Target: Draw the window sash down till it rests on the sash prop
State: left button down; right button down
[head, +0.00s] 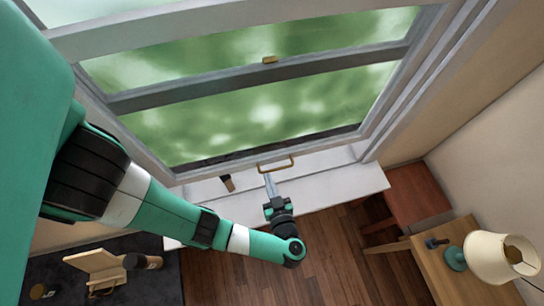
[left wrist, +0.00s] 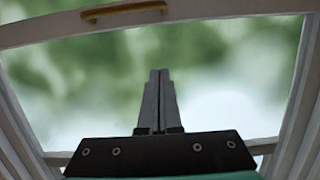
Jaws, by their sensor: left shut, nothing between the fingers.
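The window sash (head: 186,178) is a pale frame with a brass handle (head: 276,166) on its rail. In the left wrist view the handle (left wrist: 124,11) sits at the top, on the pale rail, with blurred green below. A small dark brown upright piece (head: 227,183), perhaps the sash prop, stands by the white sill, left of my gripper. My left gripper (head: 270,180) is shut and empty, its fingertips near the handle in the head view. In the left wrist view its fingers (left wrist: 158,100) are together, apart from the handle and below it. My right gripper is out of view.
The white sill (head: 335,187) runs below the window. A brass catch (head: 270,60) sits on the upper rail. At right are a reddish-brown piece of furniture (head: 415,190) and a wooden desk (head: 455,265) with a lamp (head: 490,257). A wooden stand (head: 97,268) is at lower left.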

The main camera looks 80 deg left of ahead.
pick_arm(q)
jog(key=b, duration=0.2)
send_over(261, 157)
jog(key=d, duration=0.4)
jog(key=shift+w+d+f, duration=0.1)
jog(key=shift+d+f, duration=0.05)
jog(key=shift+f, duration=0.75)
jog(key=shift+a+f, duration=0.5)
jog(key=shift+a, duration=0.15)
notch_tip(261, 157, down, 3)
jog(key=shift+d+r+b, duration=0.1)
jog(key=shift+r+b, duration=0.1)
jog(key=shift+b, duration=0.45)
jog(key=shift+f, duration=0.4)
jog(key=shift+f, duration=0.1)
